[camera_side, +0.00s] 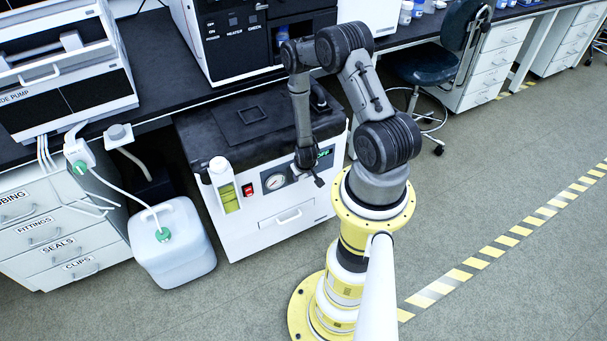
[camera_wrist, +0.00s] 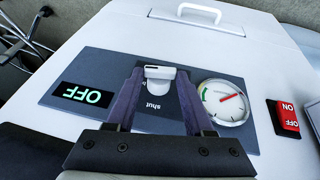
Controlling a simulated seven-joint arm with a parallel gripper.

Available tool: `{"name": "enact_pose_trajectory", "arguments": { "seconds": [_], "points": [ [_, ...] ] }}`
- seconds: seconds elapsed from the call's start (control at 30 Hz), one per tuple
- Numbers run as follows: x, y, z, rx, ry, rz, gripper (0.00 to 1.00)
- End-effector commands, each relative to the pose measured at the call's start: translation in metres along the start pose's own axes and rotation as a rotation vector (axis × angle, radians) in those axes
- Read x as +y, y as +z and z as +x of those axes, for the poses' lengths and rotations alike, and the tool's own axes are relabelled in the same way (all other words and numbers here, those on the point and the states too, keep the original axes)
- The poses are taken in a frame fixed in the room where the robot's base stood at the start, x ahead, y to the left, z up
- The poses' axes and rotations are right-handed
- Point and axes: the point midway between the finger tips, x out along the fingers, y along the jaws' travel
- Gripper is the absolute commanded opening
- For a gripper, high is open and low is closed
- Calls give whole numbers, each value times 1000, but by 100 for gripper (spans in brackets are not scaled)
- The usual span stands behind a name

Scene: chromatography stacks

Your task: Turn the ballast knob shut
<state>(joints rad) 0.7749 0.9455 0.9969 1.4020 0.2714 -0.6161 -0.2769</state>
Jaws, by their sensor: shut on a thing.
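The ballast knob (camera_wrist: 158,74) is a small white knob on the dark control panel (camera_wrist: 60,85) of the white pump cabinet (camera_side: 262,225). My gripper (camera_wrist: 160,80) is shut on it in the wrist view, with one purple-grey finger on each side. The word "shut" (camera_wrist: 158,106) is printed upside down in that view, close to the knob. In the side view my gripper (camera_side: 316,180) is at the panel, right of the gauge, and the knob is hidden there.
A round gauge (camera_wrist: 224,101) with a red needle sits beside the knob. A green display (camera_wrist: 83,94) reads OFF. A red rocker switch (camera_wrist: 288,118) and a drawer handle (camera_wrist: 198,15) are on the cabinet front. A white jug (camera_side: 172,245) stands on the floor at left.

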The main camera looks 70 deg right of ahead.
Motion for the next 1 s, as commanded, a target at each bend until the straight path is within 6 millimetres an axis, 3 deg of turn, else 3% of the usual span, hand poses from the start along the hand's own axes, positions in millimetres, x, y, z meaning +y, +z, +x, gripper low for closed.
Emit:
{"name": "enact_pose_trajectory", "arguments": {
  "seconds": [1.0],
  "points": [
    [-24, 4, 10, 4, 769, -323, 0]
  ]
}}
